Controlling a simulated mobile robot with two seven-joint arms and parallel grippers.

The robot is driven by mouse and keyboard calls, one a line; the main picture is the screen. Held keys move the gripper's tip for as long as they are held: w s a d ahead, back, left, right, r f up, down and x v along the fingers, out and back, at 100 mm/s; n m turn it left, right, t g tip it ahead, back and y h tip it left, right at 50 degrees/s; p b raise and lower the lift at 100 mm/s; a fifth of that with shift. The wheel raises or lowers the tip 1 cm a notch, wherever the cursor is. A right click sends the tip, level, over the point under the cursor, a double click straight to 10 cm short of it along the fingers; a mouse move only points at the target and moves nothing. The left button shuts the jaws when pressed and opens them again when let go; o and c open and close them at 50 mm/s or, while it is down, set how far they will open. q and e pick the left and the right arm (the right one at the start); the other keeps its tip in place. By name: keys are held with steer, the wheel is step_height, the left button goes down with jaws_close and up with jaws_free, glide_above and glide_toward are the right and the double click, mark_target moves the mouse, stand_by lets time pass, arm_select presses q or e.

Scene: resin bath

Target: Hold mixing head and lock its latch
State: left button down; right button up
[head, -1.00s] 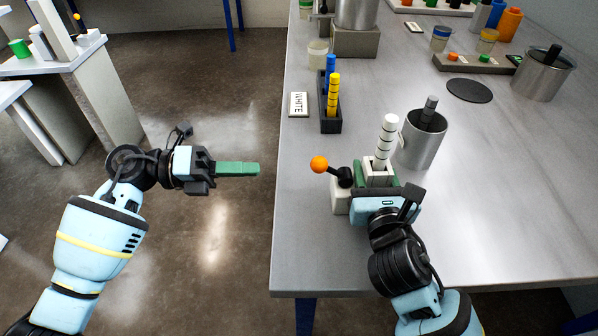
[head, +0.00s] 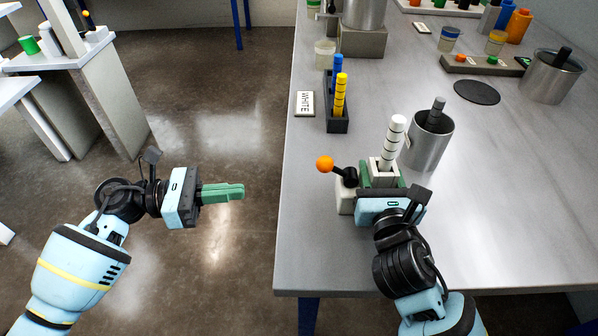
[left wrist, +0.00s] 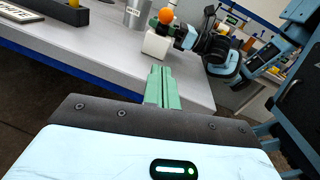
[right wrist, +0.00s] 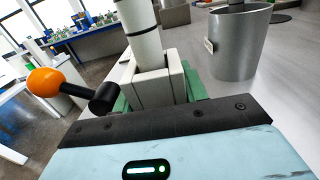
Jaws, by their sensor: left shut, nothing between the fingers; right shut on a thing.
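The mixing head (head: 384,172) is a pale block near the table's left edge, with a white banded cylinder (head: 393,140) standing upright in it. Its latch is a black lever with an orange ball (head: 325,164), sticking out to the left; it also shows in the right wrist view (right wrist: 45,82). My right gripper (head: 381,180) is shut on the mixing head, its green fingers on either side of the block (right wrist: 165,85). My left gripper (head: 240,191) is shut and empty, over the floor left of the table. In the left wrist view its green fingers (left wrist: 162,75) point towards the orange ball (left wrist: 166,16).
A metal beaker (head: 430,142) with a dark-handled tool stands just right of the mixing head. A dark rack (head: 338,118) with blue and yellow cylinders and a WHITE label (head: 305,103) lie behind. The table front is clear.

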arm_select(q)
glide_toward(336, 170)
steer(key=f, duration=0.2)
steer(key=d+f, duration=0.1)
steer(key=f, duration=0.1)
steer(key=shift+w, duration=0.2)
steer(key=shift+w+d+r, duration=0.15)
steer(key=shift+d+r, duration=0.6)
steer(key=shift+r, duration=0.2)
steer(key=shift+w+d+r, duration=0.1)
steer(key=shift+d+r, duration=0.35)
steer(key=shift+d, duration=0.1)
steer(key=shift+r, duration=0.1)
